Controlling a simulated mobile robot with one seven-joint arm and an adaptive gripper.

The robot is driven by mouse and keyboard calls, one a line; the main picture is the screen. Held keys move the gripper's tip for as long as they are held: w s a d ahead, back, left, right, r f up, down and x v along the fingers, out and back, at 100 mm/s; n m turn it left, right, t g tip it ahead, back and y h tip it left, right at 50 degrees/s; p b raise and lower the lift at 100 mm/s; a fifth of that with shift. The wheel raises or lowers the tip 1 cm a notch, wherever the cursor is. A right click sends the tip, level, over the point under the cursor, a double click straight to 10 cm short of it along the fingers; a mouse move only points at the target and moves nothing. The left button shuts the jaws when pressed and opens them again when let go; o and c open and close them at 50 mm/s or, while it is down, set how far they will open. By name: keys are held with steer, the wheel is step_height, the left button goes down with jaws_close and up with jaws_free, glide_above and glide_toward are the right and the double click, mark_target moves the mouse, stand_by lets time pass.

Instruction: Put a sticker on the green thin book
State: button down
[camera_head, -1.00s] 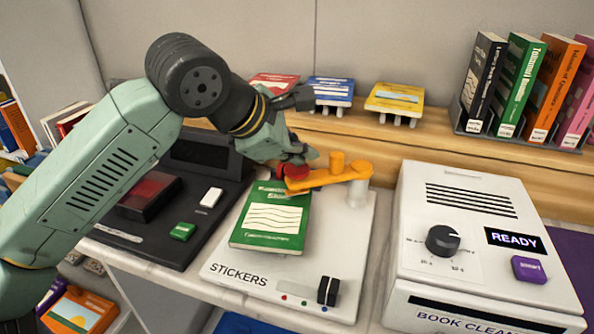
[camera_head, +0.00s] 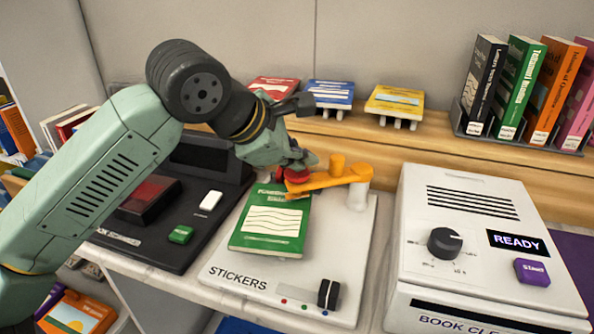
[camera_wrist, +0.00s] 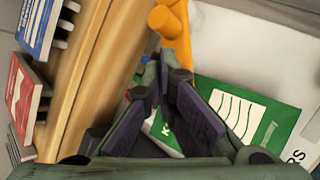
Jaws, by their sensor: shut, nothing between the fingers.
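The green thin book (camera_head: 272,222) lies flat on the white sticker machine (camera_head: 235,262) labelled STICKERS. Its far end is under the orange arm (camera_head: 330,178) of the machine, which carries a red knob (camera_head: 297,174). My gripper (camera_head: 308,160) is at the red knob, over the far edge of the book, with its fingers shut and empty. In the wrist view the gripper fingers (camera_wrist: 165,105) hide part of the green book (camera_wrist: 245,112), and the orange arm (camera_wrist: 176,38) is just beyond them. I cannot tell whether the fingers touch the knob. No sticker is visible on the book's cover.
A white book cleaner (camera_head: 480,250) reading READY stands right. A black device (camera_head: 150,235) with a green button is left. Red, blue (camera_head: 330,93) and yellow books rest on stands behind. Upright books (camera_head: 518,85) stand in a rack at back right.

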mark_target(301, 174)
steer(key=shift+f+b, duration=0.4)
steer(key=shift+r, duration=0.1)
stand_by(0.5)
steer(key=shift+r+p, duration=0.6)
steer(key=shift+r, duration=0.45)
steer(key=shift+r+p, duration=1.5)
steer(key=shift+r, duration=1.05)
